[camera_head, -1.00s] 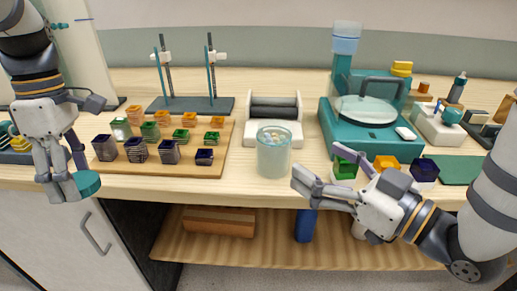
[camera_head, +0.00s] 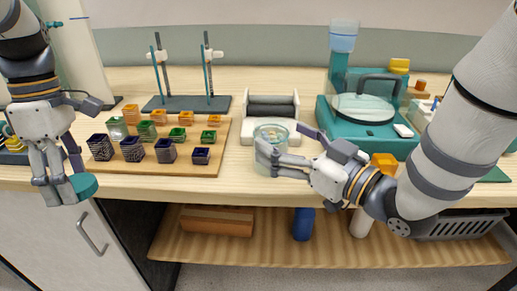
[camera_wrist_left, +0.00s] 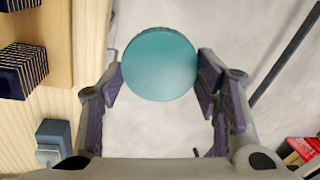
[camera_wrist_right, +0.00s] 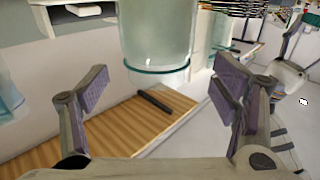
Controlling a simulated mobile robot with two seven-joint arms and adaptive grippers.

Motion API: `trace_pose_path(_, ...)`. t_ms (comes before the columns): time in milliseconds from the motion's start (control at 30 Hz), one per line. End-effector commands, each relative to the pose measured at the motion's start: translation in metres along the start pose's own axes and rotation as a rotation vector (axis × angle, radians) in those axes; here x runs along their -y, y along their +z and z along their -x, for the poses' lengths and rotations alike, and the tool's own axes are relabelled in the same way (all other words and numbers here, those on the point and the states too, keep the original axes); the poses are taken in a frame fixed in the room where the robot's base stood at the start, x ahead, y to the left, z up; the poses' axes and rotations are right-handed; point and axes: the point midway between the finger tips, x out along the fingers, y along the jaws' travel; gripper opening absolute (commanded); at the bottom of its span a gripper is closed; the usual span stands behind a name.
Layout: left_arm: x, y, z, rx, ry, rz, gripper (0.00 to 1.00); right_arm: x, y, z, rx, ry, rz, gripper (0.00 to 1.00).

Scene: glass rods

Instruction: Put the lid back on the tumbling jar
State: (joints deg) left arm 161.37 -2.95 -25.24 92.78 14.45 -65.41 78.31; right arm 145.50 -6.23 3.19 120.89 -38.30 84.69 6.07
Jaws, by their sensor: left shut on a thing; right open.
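The tumbling jar (camera_head: 270,135) is a clear, pale-blue glass cylinder standing upright and uncovered near the table's front edge. It also shows in the right wrist view (camera_wrist_right: 158,35), ahead of and between the fingers. My right gripper (camera_head: 283,150) is open at the jar's front right and partly hides it; I cannot tell whether a finger touches the glass. The lid (camera_head: 86,186) is a teal disc. My left gripper (camera_head: 66,188) is shut on it in front of the table at the left. The lid (camera_wrist_left: 160,64) sits between both finger pads in the left wrist view.
A wooden board (camera_head: 205,165) with several small coloured racks lies left of the jar. A roller stand (camera_head: 271,106) is close behind the jar. A teal machine (camera_head: 371,138) and an orange block (camera_head: 384,160) are to its right. Table space between board and jar is narrow.

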Motion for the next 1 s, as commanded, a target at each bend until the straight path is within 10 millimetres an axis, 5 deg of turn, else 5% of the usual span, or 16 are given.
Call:
trace_pose_path(233, -0.001, 0.0, -0.005, -0.002, -0.008, 0.0, 0.48, -0.003, -0.001, -0.037, 0.0, -0.001, 0.001, 0.8)
trace_pose_path(600, -0.001, 0.0, -0.005, -0.002, -0.007, 0.0, 0.48, -0.003, -0.002, -0.041, 0.0, 0.0, 0.001, 0.8)
trace_pose_path(667, -0.001, 0.0, -0.005, -0.002, -0.007, 0.0, 0.48, -0.003, -0.002, -0.041, 0.0, 0.0, 0.001, 0.71)
trace_pose_path(900, -0.001, 0.0, -0.005, -0.002, -0.008, 0.0, 0.48, -0.003, -0.002, -0.041, 0.0, 0.0, 0.001, 0.17)
trace_pose_path(1000, -0.001, 0.0, -0.005, -0.002, -0.008, 0.0, 0.48, -0.003, -0.002, -0.041, -0.002, 0.001, 0.002, 0.14)
